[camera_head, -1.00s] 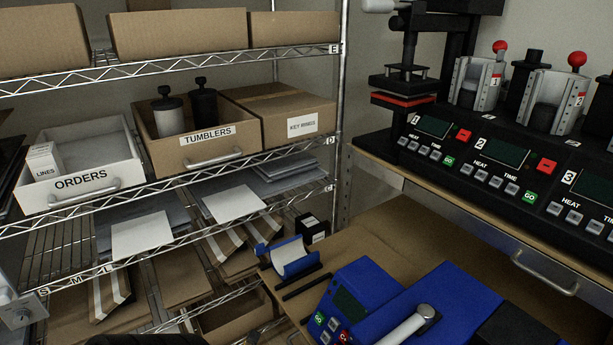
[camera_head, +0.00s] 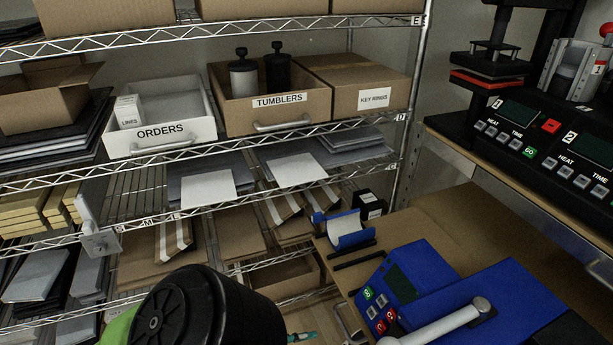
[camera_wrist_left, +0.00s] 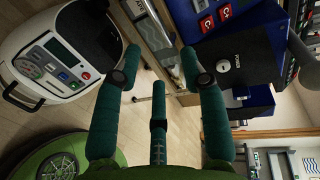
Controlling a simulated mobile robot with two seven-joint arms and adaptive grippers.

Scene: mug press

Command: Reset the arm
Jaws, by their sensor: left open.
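My left gripper (camera_wrist_left: 161,62) shows in the left wrist view with its teal fingers spread apart and nothing between them. Wooden floor shows beyond the fingers, and a blue machine lies beyond the right finger. In the head view, a black and green part of my arm is at the bottom left of centre. A small teal tip (camera_head: 300,337) shows at the bottom edge beside it; the rest of the gripper is hidden or out of frame. My right gripper is in neither view.
A wire shelf holds the orders bin (camera_head: 162,141), the tumblers box (camera_head: 313,108) and a key rings box (camera_head: 374,78). A blue press (camera_head: 425,290) stands on the wooden bench (camera_head: 440,222) at right. A black multi-station press (camera_head: 560,150) stands behind it.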

